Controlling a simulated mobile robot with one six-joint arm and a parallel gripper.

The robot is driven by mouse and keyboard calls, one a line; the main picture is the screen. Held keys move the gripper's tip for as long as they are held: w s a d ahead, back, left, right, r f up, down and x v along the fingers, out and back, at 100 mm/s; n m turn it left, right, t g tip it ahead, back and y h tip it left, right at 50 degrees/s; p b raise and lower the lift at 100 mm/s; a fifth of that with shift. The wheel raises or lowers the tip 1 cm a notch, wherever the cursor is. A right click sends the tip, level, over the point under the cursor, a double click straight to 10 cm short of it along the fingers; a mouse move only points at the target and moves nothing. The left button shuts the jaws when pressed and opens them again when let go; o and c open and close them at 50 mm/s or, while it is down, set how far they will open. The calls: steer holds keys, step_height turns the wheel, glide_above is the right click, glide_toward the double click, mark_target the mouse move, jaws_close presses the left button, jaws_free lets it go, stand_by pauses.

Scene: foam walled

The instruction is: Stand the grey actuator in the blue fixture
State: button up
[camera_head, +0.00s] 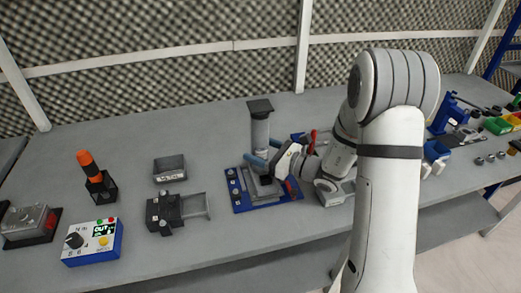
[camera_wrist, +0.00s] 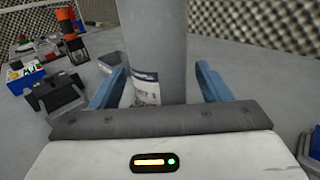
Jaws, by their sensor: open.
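The grey actuator (camera_head: 260,128) is a tall cylinder with a dark square flange on top. It stands upright over the blue fixture (camera_head: 240,204), a blue base plate with grey parts on it. My gripper (camera_head: 266,161) reaches in from the right, its blue fingers on either side of the actuator's lower part. In the wrist view the actuator (camera_wrist: 155,50), with a small label, rises between the fingers of my gripper (camera_wrist: 160,88), with a gap on both sides. The actuator's foot is hidden, so its exact seating cannot be told.
A grey tray (camera_head: 169,169), a dark clamp (camera_head: 165,213), a blue control box (camera_head: 92,243) and an orange-topped post (camera_head: 94,175) stand left of the fixture. A grey-white device (camera_head: 333,192) is close on the right. The back left of the table is clear.

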mark_target(267, 153)
steer(key=shift+f, duration=0.1)
steer(key=v, duration=0.8)
steer(key=shift+b, duration=0.4)
steer(key=shift+w+a, duration=0.1)
steer(key=s+a+r+n+g+h+p, duration=0.1)
steer(key=s+r+n+g+h, duration=0.15)
steer(key=s+n+g, duration=0.4)
steer(key=s+a+r+n+g+h+p, duration=0.1)
steer(key=s+a+r+n+g+h, duration=0.2)
steer(key=s+n, duration=0.65)
steer(key=s+d+r+n+t+h, duration=0.1)
steer(key=s+d+n+h, duration=0.2)
steer(key=d+n+h, duration=0.1)
steer(key=s+d+r+n+t+h+p, duration=0.1)
steer(key=s+d+r+n+t+h, duration=0.1)
steer(key=d+h, duration=0.4)
steer(key=shift+s+d+n, duration=0.65)
steer(key=shift+d+n, duration=0.25)
steer(key=shift+d, duration=0.8)
